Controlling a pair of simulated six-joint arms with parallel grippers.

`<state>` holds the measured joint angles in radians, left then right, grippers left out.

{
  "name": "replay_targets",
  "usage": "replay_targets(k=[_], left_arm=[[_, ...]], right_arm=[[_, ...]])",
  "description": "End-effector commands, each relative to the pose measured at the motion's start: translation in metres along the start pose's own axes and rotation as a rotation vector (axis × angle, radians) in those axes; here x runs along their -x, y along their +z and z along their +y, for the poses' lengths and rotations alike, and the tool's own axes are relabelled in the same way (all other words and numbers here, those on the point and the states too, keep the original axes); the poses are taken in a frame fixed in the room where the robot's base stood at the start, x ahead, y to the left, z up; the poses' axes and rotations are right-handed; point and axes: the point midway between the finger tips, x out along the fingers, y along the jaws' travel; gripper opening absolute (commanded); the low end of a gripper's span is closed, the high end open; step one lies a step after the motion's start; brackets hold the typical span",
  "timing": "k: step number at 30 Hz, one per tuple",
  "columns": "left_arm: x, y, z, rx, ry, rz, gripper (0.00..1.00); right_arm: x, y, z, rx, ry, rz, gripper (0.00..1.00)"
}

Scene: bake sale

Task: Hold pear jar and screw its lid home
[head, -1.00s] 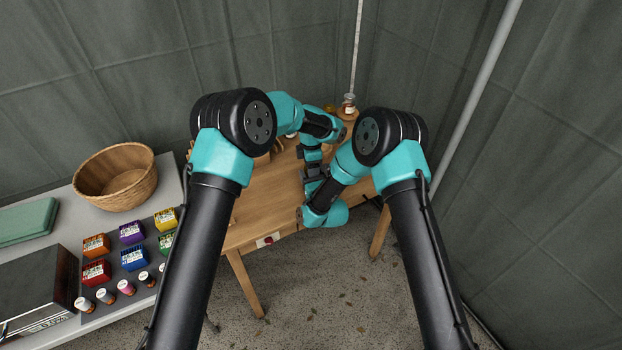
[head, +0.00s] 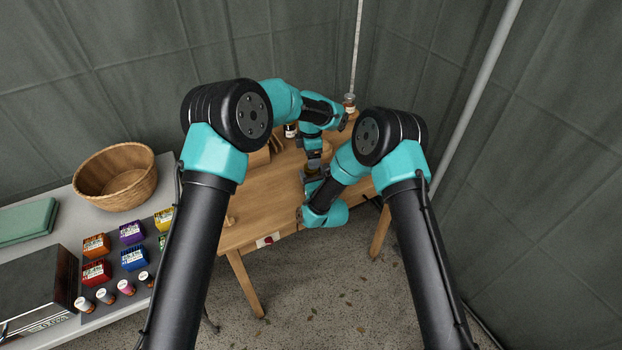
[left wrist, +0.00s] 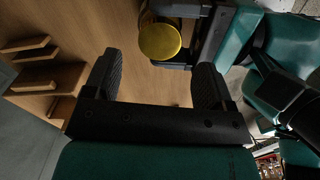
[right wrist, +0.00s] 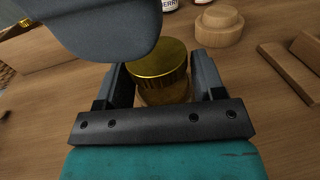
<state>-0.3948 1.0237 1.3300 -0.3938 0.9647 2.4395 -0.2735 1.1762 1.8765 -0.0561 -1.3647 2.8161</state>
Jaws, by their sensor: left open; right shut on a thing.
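The pear jar has a gold lid on top, seen in the right wrist view (right wrist: 160,62) and the left wrist view (left wrist: 160,42). Its clear body (right wrist: 165,95) shows below the lid, partly hidden. My right gripper (right wrist: 162,82) is shut on the jar, with a finger on each side of the body. My left gripper (left wrist: 157,80) is open and empty, apart from the lid. In the head view both grippers are close together over the table, and the jar is small and mostly covered by them. I cannot tell how tightly the lid sits.
A wooden table (head: 255,205) lies under my arms. A round wooden piece (right wrist: 219,27) and labelled jars (right wrist: 170,4) stand behind the pear jar. Another jar (head: 349,103) stands at the table's far corner. A basket (head: 115,177) and coloured boxes are on the grey table at left.

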Motion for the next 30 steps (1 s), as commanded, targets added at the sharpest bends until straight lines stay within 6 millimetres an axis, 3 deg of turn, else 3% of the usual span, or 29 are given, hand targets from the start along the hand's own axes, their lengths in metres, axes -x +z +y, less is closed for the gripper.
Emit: replay_targets(k=[11,30], left_arm=[[0.001,0.000,0.000,-0.080,0.000,0.000,0.73],[0.010,0.000,0.000,-0.871,0.000,0.001,0.73]], right_arm=[[0.000,0.000,0.000,0.000,0.000,0.000,0.00],[0.000,0.000,0.000,0.000,0.000,0.000,0.00]])
